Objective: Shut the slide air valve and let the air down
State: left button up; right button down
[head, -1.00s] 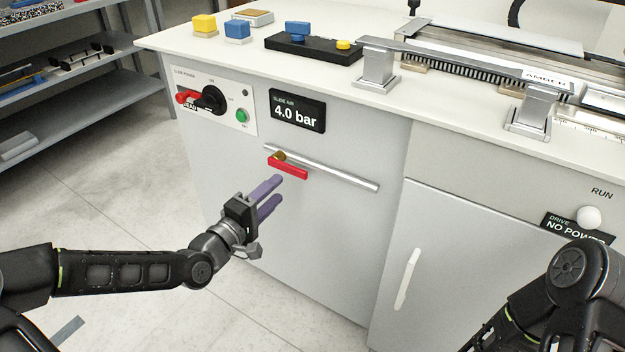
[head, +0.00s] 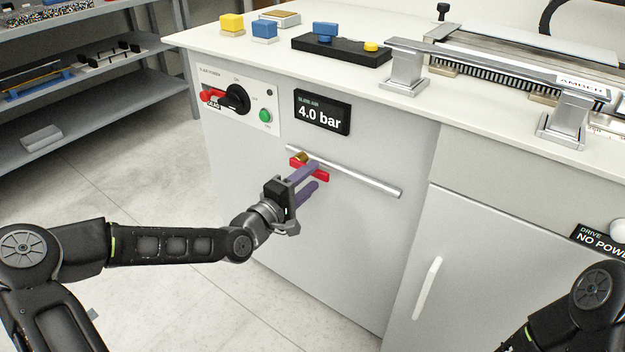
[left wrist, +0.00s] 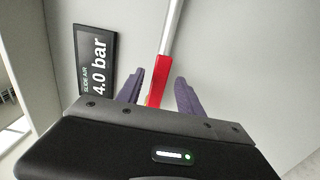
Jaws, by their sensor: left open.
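The slide air valve has a red lever (head: 322,174) on a brass body (head: 302,158), on a silver pipe (head: 360,183) across the cabinet front. The lever lies along the pipe's direction. The slide air display (head: 322,112) reads 4.0 bar. My left gripper (head: 313,178) is open, its purple fingers at the lever in the head view. In the left wrist view the red lever (left wrist: 158,82) shows between the two spread fingers (left wrist: 160,90); I cannot tell whether they touch it. My right gripper is out of view; only my right arm shows at the lower right.
Above the valve is a power panel with a black rotary switch (head: 237,99), a red tag (head: 211,96) and a green button (head: 265,115). A white door handle (head: 427,288) stands out at the right. The floor at left is clear up to the grey shelves (head: 90,110).

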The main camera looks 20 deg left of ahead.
pick_arm(q)
jog(key=shift+w+d, duration=0.25)
jog(key=shift+w, duration=0.45)
grip_shut()
dwell(1.0)
